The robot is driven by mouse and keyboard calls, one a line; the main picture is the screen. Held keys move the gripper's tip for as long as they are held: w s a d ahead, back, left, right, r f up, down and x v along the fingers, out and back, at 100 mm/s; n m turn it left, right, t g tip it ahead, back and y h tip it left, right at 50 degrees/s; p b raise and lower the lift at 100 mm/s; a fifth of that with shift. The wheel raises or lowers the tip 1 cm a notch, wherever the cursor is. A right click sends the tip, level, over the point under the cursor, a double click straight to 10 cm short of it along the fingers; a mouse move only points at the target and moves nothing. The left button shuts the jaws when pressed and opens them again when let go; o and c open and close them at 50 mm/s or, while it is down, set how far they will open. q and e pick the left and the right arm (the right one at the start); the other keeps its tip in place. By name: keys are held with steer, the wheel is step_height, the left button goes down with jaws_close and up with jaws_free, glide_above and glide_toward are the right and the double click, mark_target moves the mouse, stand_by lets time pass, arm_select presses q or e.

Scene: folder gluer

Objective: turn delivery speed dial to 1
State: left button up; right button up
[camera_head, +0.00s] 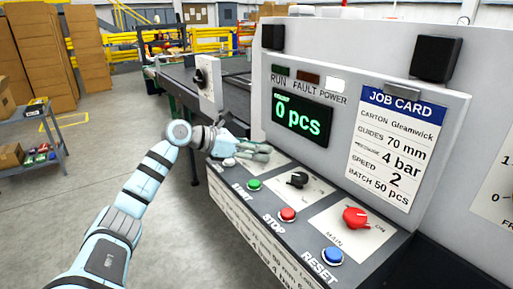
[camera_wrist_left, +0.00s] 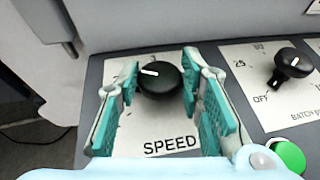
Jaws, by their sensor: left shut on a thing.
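The speed dial (camera_wrist_left: 160,82) is a round black knob on a white plate with the printed word SPEED, in the left wrist view. Its white mark points left and slightly up. My left gripper (camera_wrist_left: 161,66) has its teal-padded fingers on both sides of the dial and is shut on it. In the head view my left gripper (camera_head: 258,152) reaches over the far left end of the control panel (camera_head: 276,231) and hides the dial. The dial's scale numbers cannot be read. My right gripper is not in view.
A black batch selector (camera_head: 297,180) stands right of the dial. Green START (camera_head: 254,184), red STOP (camera_head: 288,214) and blue RESET (camera_head: 332,256) buttons line the panel's front, near a red rotary switch (camera_head: 355,217). The display (camera_head: 298,116) reads 0 pcs above the panel.

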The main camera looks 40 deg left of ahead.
arm_select(q)
steer(key=n+y, duration=0.1)
steer(key=n+y+p, duration=0.1)
steer(key=t+y+p, duration=0.1)
steer(key=shift+s+d+r+n, duration=0.1)
steer(key=shift+d+n, duration=0.15)
steer(key=shift+n, duration=0.15)
steer(key=shift+d+n+t+y+p, duration=0.1)
steer(key=shift+n+t+y+p, duration=0.25)
steer(key=shift+n+y, duration=0.6)
steer(key=shift+d+n+y, duration=0.1)
steer(key=shift+n+y, duration=1.35)
steer(key=shift+y, duration=0.4)
steer(key=o, duration=1.1)
steer(key=shift+c, duration=0.2)
steer(key=shift+y, duration=0.4)
steer(key=v, duration=1.1)
steer(key=shift+a+r, duration=0.3)
steer(key=shift+s+d, duration=0.3)
steer(key=shift+d, duration=0.1)
